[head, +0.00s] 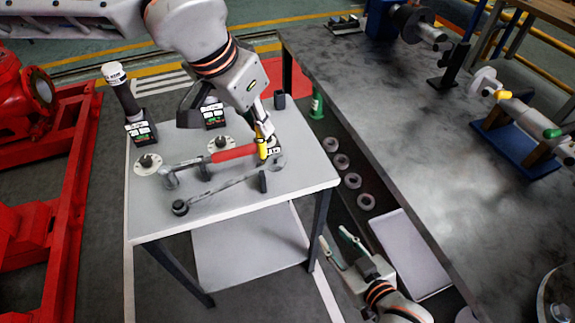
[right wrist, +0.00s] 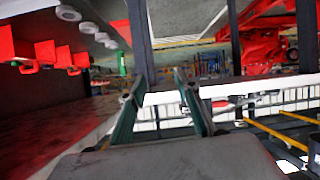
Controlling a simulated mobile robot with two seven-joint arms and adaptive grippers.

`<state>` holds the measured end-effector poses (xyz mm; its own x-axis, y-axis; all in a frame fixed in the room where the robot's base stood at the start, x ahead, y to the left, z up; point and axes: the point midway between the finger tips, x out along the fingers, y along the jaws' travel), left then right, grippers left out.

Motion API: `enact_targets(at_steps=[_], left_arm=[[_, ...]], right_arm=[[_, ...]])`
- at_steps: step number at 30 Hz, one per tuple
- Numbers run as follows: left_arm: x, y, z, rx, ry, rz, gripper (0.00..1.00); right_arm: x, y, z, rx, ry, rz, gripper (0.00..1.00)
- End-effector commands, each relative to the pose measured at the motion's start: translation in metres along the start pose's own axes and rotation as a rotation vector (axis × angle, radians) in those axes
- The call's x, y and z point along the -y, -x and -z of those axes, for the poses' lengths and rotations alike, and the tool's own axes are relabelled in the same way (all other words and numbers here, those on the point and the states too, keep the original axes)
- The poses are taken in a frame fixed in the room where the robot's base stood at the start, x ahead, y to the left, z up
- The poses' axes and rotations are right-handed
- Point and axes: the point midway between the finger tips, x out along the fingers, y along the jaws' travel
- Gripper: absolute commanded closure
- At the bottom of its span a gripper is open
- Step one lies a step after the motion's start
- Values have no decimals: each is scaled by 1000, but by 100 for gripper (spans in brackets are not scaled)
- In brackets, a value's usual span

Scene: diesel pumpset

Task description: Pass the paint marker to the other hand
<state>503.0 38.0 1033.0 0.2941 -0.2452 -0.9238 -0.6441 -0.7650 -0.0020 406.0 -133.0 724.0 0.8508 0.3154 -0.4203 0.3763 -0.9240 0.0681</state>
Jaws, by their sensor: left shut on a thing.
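The yellow paint marker (head: 262,149) stands roughly upright over the right part of the small grey cart table. My left gripper (head: 265,131) comes down from above and is shut on the marker's upper part. Whether the marker's lower end touches the table or the tools behind it, I cannot tell. My right gripper (head: 346,248) is open and empty, low beyond the cart's front right corner and well apart from the marker. In the right wrist view its two fingers (right wrist: 160,103) are spread with nothing between them.
Red machinery (head: 70,170) stands left.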

Motion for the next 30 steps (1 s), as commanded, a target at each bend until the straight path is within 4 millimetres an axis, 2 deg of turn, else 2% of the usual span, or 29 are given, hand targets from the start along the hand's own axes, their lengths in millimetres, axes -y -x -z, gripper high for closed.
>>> enact_targets(at_steps=[1,5,9,12,15,18,23,30], left_arm=[[0,0,0,0,0,0,100],[0,0,0,0,1,1,100],[0,0,0,0,1,1,100],[0,0,0,0,1,1,100],[0,0,0,0,1,1,100],[0,0,0,0,1,1,100],[0,0,0,0,1,1,100],[0,0,0,0,1,1,100]], right_arm=[[8,-1,29,-45,2,16,68],[29,5,97,-150,-2,61,68],[50,22,165,-259,-8,110,68],[64,38,205,-326,-13,144,68],[74,54,235,-380,-19,172,68],[80,65,255,-414,-23,191,68],[85,72,269,-440,-27,205,68],[90,49,283,-444,-28,205,68]])
